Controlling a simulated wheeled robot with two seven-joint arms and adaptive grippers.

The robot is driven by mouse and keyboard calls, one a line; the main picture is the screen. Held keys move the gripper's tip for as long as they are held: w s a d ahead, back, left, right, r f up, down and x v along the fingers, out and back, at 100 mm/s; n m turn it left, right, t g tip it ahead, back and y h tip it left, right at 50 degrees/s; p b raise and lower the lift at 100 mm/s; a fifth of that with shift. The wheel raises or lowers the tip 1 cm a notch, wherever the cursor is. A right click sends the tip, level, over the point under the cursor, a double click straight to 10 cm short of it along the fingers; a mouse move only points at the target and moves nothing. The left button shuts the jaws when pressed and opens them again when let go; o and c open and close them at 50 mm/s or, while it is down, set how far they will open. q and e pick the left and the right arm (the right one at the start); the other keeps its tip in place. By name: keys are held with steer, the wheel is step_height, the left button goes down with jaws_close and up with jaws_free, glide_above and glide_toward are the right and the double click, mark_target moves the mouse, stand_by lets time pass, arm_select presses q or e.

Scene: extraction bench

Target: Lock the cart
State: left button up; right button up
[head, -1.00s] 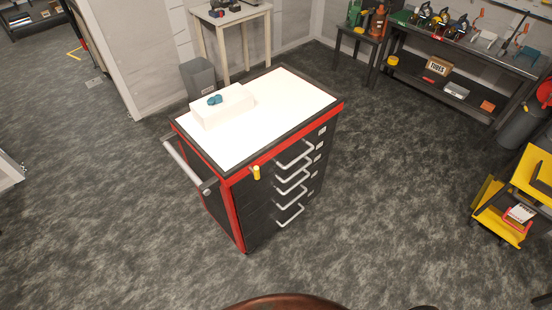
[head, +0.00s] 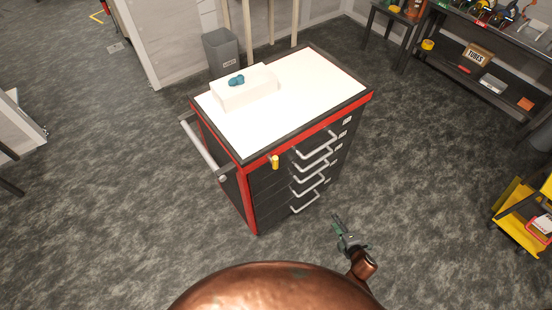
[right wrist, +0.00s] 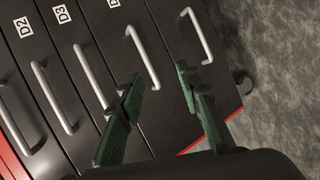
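The cart is black with red trim (head: 305,148) and a white top (head: 312,87). It stands upright in the middle of the head view. A small yellow piece, perhaps the lock (head: 275,161), sticks out near the top front corner, left of the drawer handles. The silver drawer handles (head: 318,139) run down the front, and the drawers look shut. My right gripper (head: 340,226) is low in front of the cart, apart from the yellow piece. In the right wrist view its green fingers (right wrist: 158,78) are spread and empty before the lower drawer handles (right wrist: 144,57). My left gripper is out of view.
A white box (head: 245,87) with a teal item (head: 236,80) sits on the cart top. A side push bar (head: 204,148) juts out left. A grey bin (head: 221,52) stands behind. A yellow trolley (head: 522,212) is at right.

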steer(key=w+a+r+n+t+y, duration=0.15)
steer(key=w+a+r+n, duration=0.3)
steer(key=r, duration=0.45)
steer(key=w+a+r+n+t+y, duration=0.1)
steer(key=w+a+r+n+y, duration=0.3)
steer(key=r, duration=0.5)
steer(key=n+g+y, duration=0.2)
steer(key=n+y, duration=0.3)
steer(key=n, duration=1.1)
glide_toward(276, 158)
steer(key=x, duration=0.2)
steer(key=shift+f+p+x, duration=0.15)
steer(key=shift+p+x, duration=0.05)
steer(key=shift+x, duration=1.15)
steer(key=shift+f+p+x, duration=0.2)
steer(key=shift+x, duration=1.15)
steer(key=shift+f+p+x, duration=0.15)
steer(key=shift+p+x, duration=0.05)
steer(key=shift+x, duration=1.15)
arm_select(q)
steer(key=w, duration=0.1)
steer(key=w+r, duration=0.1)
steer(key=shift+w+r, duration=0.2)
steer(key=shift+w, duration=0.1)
arm_select(e)
steer(key=shift+s, duration=0.1)
jaws_close()
